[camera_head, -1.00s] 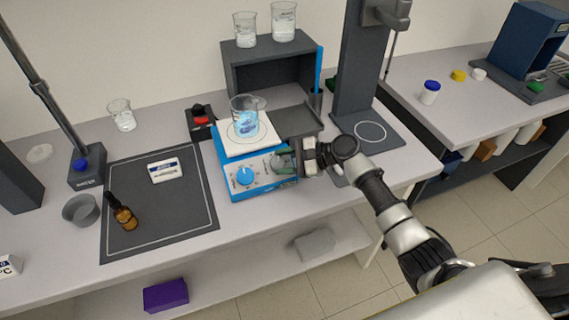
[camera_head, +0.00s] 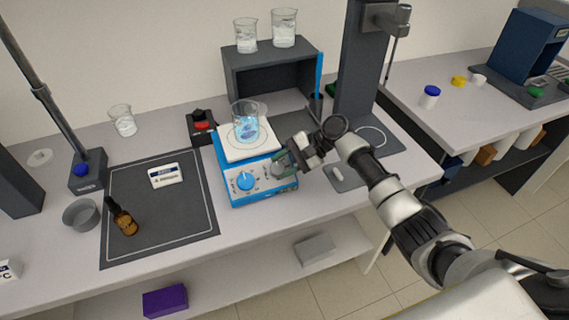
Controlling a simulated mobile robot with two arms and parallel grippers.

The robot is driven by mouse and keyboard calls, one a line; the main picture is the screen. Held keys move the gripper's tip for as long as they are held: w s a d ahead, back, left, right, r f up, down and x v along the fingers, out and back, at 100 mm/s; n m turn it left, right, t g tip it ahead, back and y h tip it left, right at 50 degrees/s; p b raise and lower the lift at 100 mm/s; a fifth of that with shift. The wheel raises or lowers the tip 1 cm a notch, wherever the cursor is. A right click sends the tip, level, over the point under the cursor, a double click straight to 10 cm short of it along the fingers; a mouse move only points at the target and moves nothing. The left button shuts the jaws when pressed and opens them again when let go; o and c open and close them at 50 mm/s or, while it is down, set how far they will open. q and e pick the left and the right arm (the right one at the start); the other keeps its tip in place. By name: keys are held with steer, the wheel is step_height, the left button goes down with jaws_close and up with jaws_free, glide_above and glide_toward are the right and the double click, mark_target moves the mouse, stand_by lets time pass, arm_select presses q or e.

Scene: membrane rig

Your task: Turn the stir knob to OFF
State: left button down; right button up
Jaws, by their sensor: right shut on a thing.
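The blue hotplate stirrer (camera_head: 262,194) stands on the bench with two knobs on its front panel. The left knob is blue (camera_head: 245,181); the right knob is grey (camera_head: 277,171), and its label is too small to read. A glass beaker (camera_head: 246,125) with blue liquid stands on the white top plate (camera_head: 232,150). My left gripper is not in view.
A dark shelf box (camera_head: 272,76) with two beakers on top stands behind. A black block with a red top (camera_head: 202,126) is left of the stirrer. A dark mat (camera_head: 150,225) holds a white box (camera_head: 165,175) and an amber bottle (camera_head: 125,218). A dark stand (camera_head: 355,85) rises behind my right arm.

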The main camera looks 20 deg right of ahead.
steer(key=o, duration=0.9)
steer(key=shift+b+v, duration=1.15)
steer(key=shift+v, duration=4.25)
